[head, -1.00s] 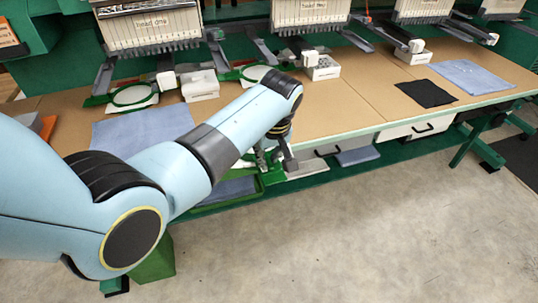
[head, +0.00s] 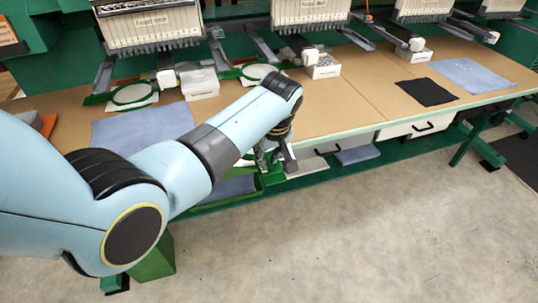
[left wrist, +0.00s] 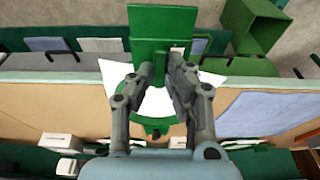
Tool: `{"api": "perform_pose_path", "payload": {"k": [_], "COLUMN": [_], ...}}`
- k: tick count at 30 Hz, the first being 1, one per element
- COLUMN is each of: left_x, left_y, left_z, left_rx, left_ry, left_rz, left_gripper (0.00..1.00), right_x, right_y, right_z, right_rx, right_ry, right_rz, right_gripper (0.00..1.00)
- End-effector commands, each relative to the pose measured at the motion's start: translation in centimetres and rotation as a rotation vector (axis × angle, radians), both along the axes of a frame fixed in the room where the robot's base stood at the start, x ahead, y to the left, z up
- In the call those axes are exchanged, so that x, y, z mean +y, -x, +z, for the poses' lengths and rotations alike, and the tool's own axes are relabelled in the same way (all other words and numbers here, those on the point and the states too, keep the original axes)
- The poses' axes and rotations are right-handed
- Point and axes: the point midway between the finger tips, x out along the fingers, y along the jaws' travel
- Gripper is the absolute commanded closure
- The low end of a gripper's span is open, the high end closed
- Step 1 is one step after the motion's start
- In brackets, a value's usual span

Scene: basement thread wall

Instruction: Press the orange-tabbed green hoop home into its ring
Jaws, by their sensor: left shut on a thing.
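My left gripper (head: 272,160) is at the front edge of the long table, with its arm reaching in from the left. In the left wrist view the gripper (left wrist: 163,76) is shut on a green piece, which looks like the green hoop (left wrist: 156,124). White cloth (left wrist: 212,80) sticks out on both sides of the fingers. A green plate (left wrist: 163,24) stands just beyond the fingertips. The fingers hide most of the contact. I cannot make out the orange tab, nor whether the hoop is seated in a ring. My right gripper is not in view.
Two green hoops with white cloth, a left one (head: 133,95) and a right one (head: 258,73), sit under the machine heads. Blue cloth (head: 140,128) lies on the table (head: 345,95). A black cloth (head: 426,92) lies farther right.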

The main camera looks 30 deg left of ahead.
Motion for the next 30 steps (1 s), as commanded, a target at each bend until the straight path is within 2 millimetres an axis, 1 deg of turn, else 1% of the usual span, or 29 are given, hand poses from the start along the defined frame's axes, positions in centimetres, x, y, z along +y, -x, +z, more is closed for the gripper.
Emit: {"api": "perform_pose_path", "payload": {"k": [30], "left_x": [0.03], "left_y": [-0.11], "left_z": [0.04], "left_rx": [-0.001], "left_ry": [0.000], "left_rz": [0.000], "left_gripper": [1.00], "right_x": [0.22], "right_y": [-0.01], "right_z": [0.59], "right_rx": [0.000], "right_ry": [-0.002], "right_rz": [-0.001], "right_gripper": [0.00]}}
